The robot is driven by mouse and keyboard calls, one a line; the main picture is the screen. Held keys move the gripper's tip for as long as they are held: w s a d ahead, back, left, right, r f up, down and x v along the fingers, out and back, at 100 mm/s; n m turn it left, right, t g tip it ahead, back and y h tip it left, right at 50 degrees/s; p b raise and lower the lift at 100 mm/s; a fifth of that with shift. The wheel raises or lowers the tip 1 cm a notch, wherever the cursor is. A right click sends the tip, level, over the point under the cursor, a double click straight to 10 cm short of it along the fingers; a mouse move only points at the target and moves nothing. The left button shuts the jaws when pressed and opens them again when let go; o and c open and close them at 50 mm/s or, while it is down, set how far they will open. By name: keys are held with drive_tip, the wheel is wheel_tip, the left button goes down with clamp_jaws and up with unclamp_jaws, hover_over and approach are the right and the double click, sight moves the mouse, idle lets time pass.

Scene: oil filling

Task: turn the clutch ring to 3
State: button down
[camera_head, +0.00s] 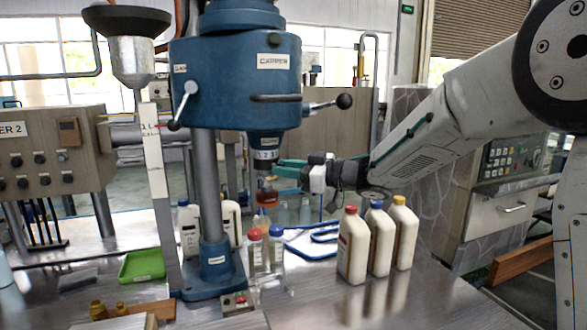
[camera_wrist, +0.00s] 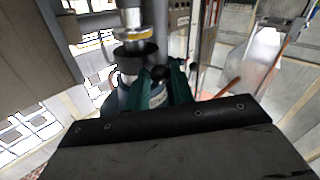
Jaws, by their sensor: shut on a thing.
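The blue capper (camera_head: 235,80) stands on a column with its spindle pointing down. The clutch ring (camera_head: 264,155), a pale band with small numbers over a dark lower part, sits under the capper head. My gripper (camera_head: 277,168) reaches in from the right, with its green fingers at the ring's lower side, shut on it. In the wrist view my gripper (camera_wrist: 164,76) shows its green fingers close around dark parts of the spindle. Which number the ring is set to cannot be read. An orange-red chuck (camera_head: 267,195) hangs below the ring.
Three white bottles with red (camera_head: 352,245), blue (camera_head: 378,240) and yellow (camera_head: 403,235) caps stand right of the column. Small capped bottles (camera_head: 256,250) stand under the spindle. A green tray (camera_head: 142,266) lies left. The front right tabletop is clear.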

drive_tip(key=shift+a+r, duration=0.15)
drive_tip(key=shift+a, duration=0.05)
drive_tip(key=c, duration=1.2)
unclamp_jaws()
drive_tip(key=shift+a, duration=0.2)
drive_tip(key=v, duration=0.8)
drive_tip(key=shift+d, duration=0.2)
